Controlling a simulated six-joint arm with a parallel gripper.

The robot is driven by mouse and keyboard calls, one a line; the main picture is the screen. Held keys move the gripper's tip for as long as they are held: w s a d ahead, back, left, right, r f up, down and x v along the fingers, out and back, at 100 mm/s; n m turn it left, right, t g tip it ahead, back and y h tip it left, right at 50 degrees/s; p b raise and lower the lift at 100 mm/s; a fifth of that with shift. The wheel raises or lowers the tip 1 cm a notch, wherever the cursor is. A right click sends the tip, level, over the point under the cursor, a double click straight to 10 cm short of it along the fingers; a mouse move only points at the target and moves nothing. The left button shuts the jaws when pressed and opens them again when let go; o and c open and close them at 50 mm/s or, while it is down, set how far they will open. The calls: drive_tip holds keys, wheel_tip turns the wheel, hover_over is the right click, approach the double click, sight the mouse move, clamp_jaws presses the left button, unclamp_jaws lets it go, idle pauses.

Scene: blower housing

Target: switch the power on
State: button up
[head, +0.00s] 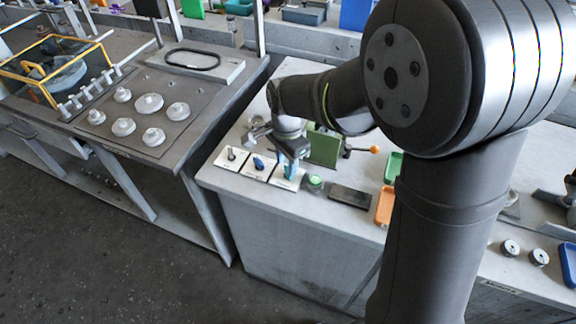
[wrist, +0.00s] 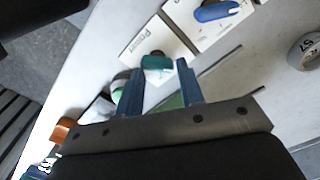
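The power switch is a teal knob (wrist: 157,66) on a white plate (wrist: 150,38) whose lettering appears to read "Power". In the head view this plate (head: 288,184) is the rightmost of three at the bench's front edge, and my gripper partly covers it. My gripper (wrist: 160,68) is open, its two blue fingers well apart. The knob shows between and just beyond the fingertips, with a gap at the right finger; I cannot tell whether the left one touches. In the head view my gripper (head: 291,164) points down over the plate.
A blue knob (wrist: 217,11) sits on the neighbouring plate, also in the head view (head: 258,163); a black lever (head: 231,154) is further left. A green button (head: 315,181), a dark flat block (head: 350,196), an orange tray (head: 385,206) and a green upright panel (head: 323,146) stand nearby.

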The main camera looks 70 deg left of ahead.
drive_tip(key=n, duration=0.2)
drive_tip(key=f+n, duration=0.1)
drive_tip(key=n, duration=0.3)
drive_tip(key=shift+w+d+f+n, duration=0.15)
drive_tip(key=shift+d+n, duration=0.25)
drive_tip(key=n, duration=0.4)
drive_tip(key=shift+w+a+f+n, duration=0.15)
drive_tip(key=shift+a+n, duration=0.1)
drive_tip(key=shift+n, duration=0.75)
drive_tip(key=shift+f, duration=0.45)
drive_tip(key=shift+s, duration=0.2)
clamp_jaws()
drive_tip(key=shift+r+m, duration=0.1)
drive_tip(key=shift+m, duration=2.2)
